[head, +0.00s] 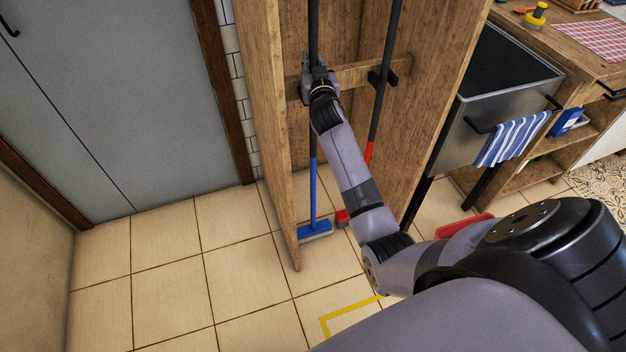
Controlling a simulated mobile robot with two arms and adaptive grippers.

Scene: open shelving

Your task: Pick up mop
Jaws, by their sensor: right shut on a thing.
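A mop (313,190) with a dark upper pole, a blue lower pole and a blue head stands upright in a tall open wooden cabinet. Its head rests at or near the floor at the cabinet's bottom. My right gripper (318,78) is shut on the dark upper part of its pole, in front of the wooden rail (352,74). The fingers and the wrist hide part of the pole and any holder there. My left gripper is not in view.
A second tool with a dark and red pole (384,82) hangs right of the mop. Cabinet side walls (262,90) stand close on both sides. A sink (500,95) with a striped towel (512,138) is at right. Tiled floor (190,270) at left is clear.

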